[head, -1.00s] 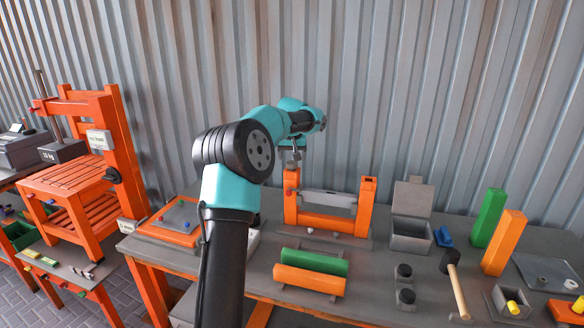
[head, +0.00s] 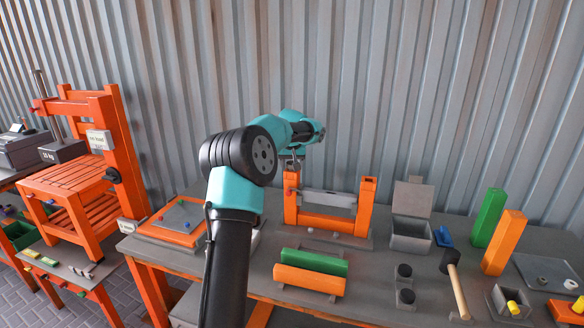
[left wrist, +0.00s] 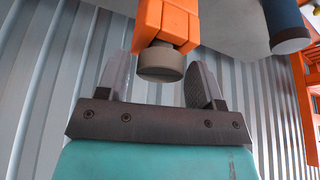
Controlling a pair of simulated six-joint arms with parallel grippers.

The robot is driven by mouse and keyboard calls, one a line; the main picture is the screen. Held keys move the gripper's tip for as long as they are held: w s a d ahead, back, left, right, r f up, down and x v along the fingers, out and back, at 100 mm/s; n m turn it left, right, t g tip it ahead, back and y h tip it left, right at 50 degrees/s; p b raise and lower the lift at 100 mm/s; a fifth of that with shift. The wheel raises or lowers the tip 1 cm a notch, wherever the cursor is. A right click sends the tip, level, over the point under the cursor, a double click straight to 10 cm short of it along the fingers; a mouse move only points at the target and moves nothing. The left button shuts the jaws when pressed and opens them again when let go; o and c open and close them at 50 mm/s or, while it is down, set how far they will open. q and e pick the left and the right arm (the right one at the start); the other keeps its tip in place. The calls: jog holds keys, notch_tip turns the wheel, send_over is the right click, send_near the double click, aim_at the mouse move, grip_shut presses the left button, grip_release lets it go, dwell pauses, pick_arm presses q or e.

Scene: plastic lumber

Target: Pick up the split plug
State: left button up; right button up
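In the left wrist view a short grey-brown round plug (left wrist: 160,63) sits on the end of an orange post (left wrist: 167,22). It looks like the split plug, though no split can be made out. My left gripper (left wrist: 160,80) is open, one finger on each side of the plug with a visible gap to each. In the head view my left gripper (head: 291,164) points down at the top of the left post of the orange frame (head: 334,223); the plug is too small or hidden to tell there. My right gripper is out of view.
A grey bar (head: 328,198) spans the orange frame. Green (head: 314,262) and orange (head: 309,280) bars lie in front. An open grey box (head: 410,235), a mallet (head: 456,284) and upright green (head: 487,217) and orange (head: 503,243) blocks stand to the right. The corrugated wall (head: 400,90) is close behind.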

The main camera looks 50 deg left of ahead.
pick_arm(q)
jog(key=c, duration=0.7)
jog(key=shift+r, duration=1.75)
jog(key=s+d, duration=0.3)
jog(key=d, duration=0.1)
jog(key=s+d+r, duration=0.1)
jog(key=s+d, duration=0.6)
jog(key=d, duration=0.1)
jog(key=shift+s+r, duration=0.25)
jog(key=shift+s, duration=0.05)
